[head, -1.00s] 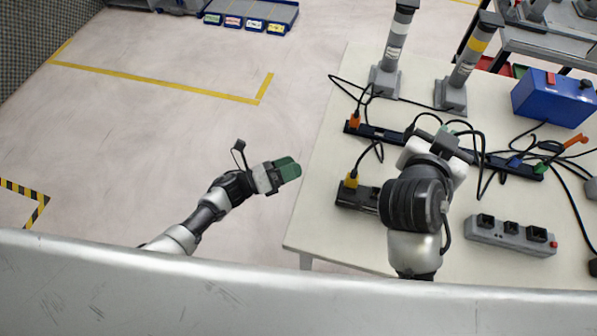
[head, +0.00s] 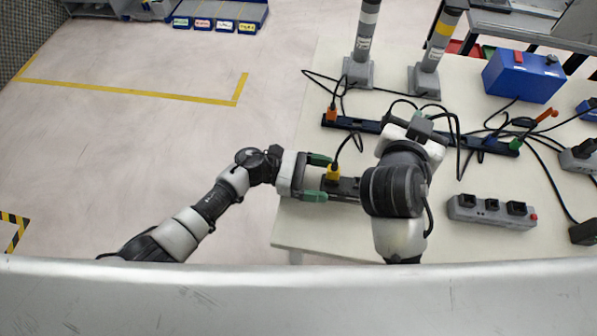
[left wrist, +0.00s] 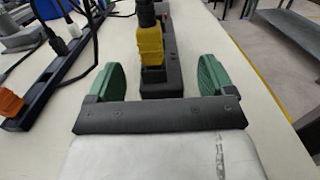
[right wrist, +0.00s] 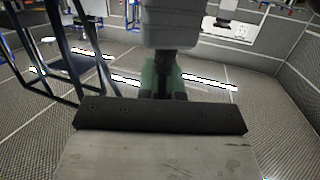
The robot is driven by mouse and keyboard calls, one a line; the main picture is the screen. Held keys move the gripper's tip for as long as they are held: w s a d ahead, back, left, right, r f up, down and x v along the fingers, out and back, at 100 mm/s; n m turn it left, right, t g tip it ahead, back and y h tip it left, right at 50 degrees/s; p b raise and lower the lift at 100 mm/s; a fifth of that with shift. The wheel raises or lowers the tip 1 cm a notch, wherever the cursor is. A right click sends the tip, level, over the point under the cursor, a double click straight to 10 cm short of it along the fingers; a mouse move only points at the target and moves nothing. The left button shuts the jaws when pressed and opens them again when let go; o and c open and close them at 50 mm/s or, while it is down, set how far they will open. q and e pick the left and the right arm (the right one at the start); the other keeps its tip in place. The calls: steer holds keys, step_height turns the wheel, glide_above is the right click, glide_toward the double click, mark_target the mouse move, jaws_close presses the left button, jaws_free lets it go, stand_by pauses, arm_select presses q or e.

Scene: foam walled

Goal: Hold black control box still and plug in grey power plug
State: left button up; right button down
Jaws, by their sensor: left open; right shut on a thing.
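The black control box (head: 347,186) lies on the table with a yellow plug (head: 333,173) in its near-left end; its right part is hidden behind my right arm. My left gripper (head: 316,178) is open at the box's left end. In the left wrist view its green fingers (left wrist: 161,78) stand either side of the box (left wrist: 176,80), with gaps on both sides. My right gripper's fingers (right wrist: 162,78) are shut on a dark part below a grey body (right wrist: 183,24), apparently the grey power plug.
A grey socket block (head: 491,212) is at right. Two grey posts (head: 361,72) and a blue case (head: 523,76) stand farther back. Black cables cross the table. The table's front left is clear.

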mark_target(346, 189)
arm_select(q)
steer(key=shift+s+d, duration=0.2)
steer(key=shift+d, duration=1.15)
steer(key=shift+c, duration=0.2)
steer(key=c, duration=1.1)
arm_select(e)
steer(key=shift+w+a+f+n+t+y, duration=0.15)
steer(key=shift+f+n+t+y, duration=0.25)
steer(key=shift+n+y, duration=0.75)
steer(key=shift+s+a+f+n+t+y, duration=0.15)
steer(key=shift+f+n+t+y, duration=0.25)
steer(key=shift+n+y, duration=0.75)
steer(key=shift+w+a+f+n+t+y, duration=0.25)
steer(key=shift+f+n+y, duration=0.35)
steer(key=shift+y, duration=1)
steer(key=shift+s+r, duration=0.15)
